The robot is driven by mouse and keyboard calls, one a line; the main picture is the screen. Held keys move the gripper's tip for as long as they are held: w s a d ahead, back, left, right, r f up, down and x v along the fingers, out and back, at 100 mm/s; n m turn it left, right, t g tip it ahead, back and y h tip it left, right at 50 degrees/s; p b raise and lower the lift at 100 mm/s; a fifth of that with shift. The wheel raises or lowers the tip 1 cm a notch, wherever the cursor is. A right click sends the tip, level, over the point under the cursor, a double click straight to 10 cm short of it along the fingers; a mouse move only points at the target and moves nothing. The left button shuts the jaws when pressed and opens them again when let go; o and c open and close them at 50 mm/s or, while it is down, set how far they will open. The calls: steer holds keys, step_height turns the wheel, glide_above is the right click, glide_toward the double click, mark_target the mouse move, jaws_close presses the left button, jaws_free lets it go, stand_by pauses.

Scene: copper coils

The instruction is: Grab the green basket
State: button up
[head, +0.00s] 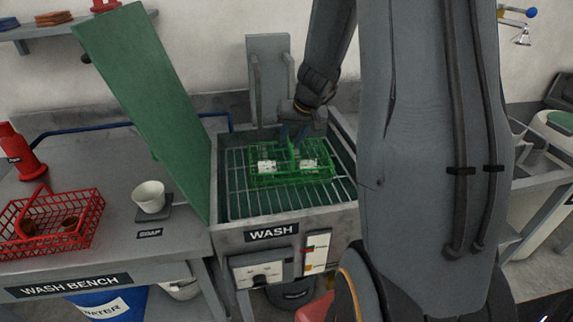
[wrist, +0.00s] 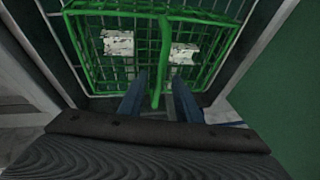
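The green basket (head: 262,182) is a wire basket resting on the rack inside the wash basin, with white pieces in it. It fills the upper part of the wrist view (wrist: 215,18). Its handle (wrist: 163,50) runs down the middle of that view. My gripper (head: 295,138) is over the basket, pointing down at its handle. In the wrist view, its two blue fingers (wrist: 159,80) stand apart, one on each side of the handle, with visible gaps. I cannot tell how deep the handle sits between them.
The wash basin (head: 328,212) has raised walls and an open green lid (head: 145,95) on its left. A red basket (head: 88,222) with brown items, a white cup (head: 149,196) and a red bottle (head: 20,155) stand on the wash bench (head: 110,248). My arm blocks the right side.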

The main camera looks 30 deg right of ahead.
steer(key=x, duration=0.6)
steer(key=shift+s+a, duration=0.1)
steer(key=shift+s, duration=0.1)
steer(key=shift+f+b, duration=0.3)
steer(key=shift+b, duration=0.05)
stand_by(0.8)
steer(key=shift+c, duration=0.3)
jaws_close()
stand_by(1.2)
